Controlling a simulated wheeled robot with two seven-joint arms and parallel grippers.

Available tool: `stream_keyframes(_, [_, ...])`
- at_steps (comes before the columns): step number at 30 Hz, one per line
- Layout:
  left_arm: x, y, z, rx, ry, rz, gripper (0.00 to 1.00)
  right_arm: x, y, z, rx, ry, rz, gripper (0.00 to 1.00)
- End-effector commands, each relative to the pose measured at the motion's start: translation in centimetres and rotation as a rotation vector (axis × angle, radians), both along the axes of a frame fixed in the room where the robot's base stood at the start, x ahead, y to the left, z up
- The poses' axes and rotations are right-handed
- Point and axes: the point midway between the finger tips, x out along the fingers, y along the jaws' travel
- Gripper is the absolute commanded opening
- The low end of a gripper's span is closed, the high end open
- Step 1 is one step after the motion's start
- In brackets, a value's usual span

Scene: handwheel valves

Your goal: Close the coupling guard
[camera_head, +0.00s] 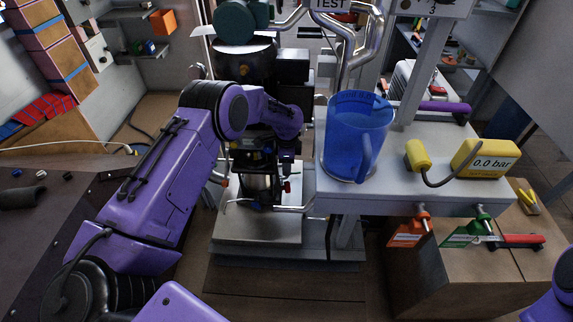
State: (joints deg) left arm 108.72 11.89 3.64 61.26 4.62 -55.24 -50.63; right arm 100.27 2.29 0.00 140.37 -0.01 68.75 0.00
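My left arm reaches in from the left, and its black gripper (257,203) points down at the pump stand in the middle of the head view. The gripper is small and dark here, so I cannot tell whether its fingers are open or shut. I cannot clearly make out the coupling guard. The spot where the gripper works is crowded with dark parts, a bare metal piece and small red handles, partly hidden by my wrist. My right gripper is out of view; only a bit of purple arm shows at the lower right edge.
A blue jug (352,140) stands on the grey bench (400,200), right of my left wrist. Orange (407,233) and green (462,235) tags hang at the bench's front.

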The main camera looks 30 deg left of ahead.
Motion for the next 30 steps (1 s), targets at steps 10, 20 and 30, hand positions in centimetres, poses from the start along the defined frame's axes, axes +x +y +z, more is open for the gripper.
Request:
stream_keyframes(10, [0.1, 0.0, 7.4, 0.0, -0.004, 0.001, 0.38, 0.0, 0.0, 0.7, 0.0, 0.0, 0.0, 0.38])
stream_keyframes(20, [0.0, 0.0, 10.4, 0.0, -0.001, 0.0, 0.38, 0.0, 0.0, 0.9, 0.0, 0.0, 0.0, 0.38])
stream_keyframes(30, [0.0, 0.0, 10.3, 0.0, -0.001, 0.001, 0.38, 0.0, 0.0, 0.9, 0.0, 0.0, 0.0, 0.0])
